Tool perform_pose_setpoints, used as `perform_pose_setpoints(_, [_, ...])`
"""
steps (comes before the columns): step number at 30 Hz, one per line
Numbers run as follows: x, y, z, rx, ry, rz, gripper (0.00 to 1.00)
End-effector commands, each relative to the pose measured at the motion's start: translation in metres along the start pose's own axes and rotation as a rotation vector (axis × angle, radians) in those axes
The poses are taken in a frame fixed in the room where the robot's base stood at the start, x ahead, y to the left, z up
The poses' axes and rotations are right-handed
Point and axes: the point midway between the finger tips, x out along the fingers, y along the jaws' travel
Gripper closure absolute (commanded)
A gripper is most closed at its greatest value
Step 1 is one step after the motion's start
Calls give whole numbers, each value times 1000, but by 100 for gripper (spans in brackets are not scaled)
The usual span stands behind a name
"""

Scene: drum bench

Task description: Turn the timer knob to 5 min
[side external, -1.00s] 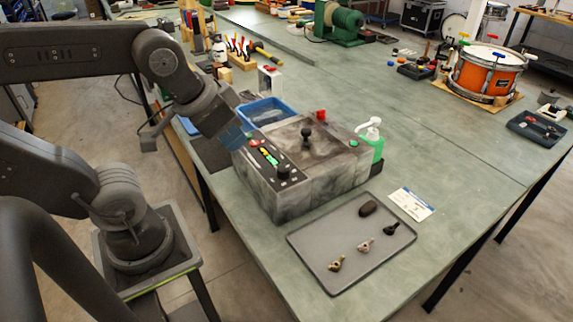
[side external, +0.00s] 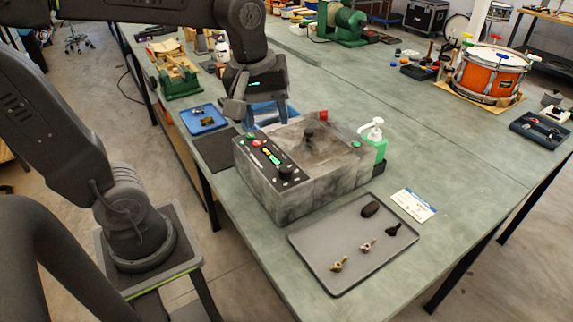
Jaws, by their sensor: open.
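A grey, smudged box-shaped machine (side external: 308,185) stands on the green bench. Its black control panel (side external: 292,182) carries a black round knob (side external: 286,172) at the near end, which looks like the timer knob. Its pointer and any minute marks are too small to read. My gripper (side external: 266,118) is open and empty. In the picture it is above and left of the knob, apart from it, in front of a blue bin behind the machine. The lower ends of its fingers are hard to make out against the bin.
On the machine are a black upright knob (side external: 308,134), a red button (side external: 323,115) and a green button (side external: 357,144). A pump bottle (side external: 375,140) stands behind it at the right. A grey tray (side external: 318,242) with small parts lies in front. A blue tray (side external: 203,119) is at the left.

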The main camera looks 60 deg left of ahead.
Motion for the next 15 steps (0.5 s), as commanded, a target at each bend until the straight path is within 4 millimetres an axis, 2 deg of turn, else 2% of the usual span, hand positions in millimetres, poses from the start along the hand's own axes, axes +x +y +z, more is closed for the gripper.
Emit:
perform_pose_setpoints(3, [8, 17, -18, -306, -46, -89, 42])
perform_pose_setpoints(6, [14, 27, -29, -519, -62, -155, 42])
perform_pose_setpoints(10, [21, 35, -38, -700, -66, -212, 42])
perform_pose_setpoints(15, [26, 37, -42, -783, -64, -239, 42])
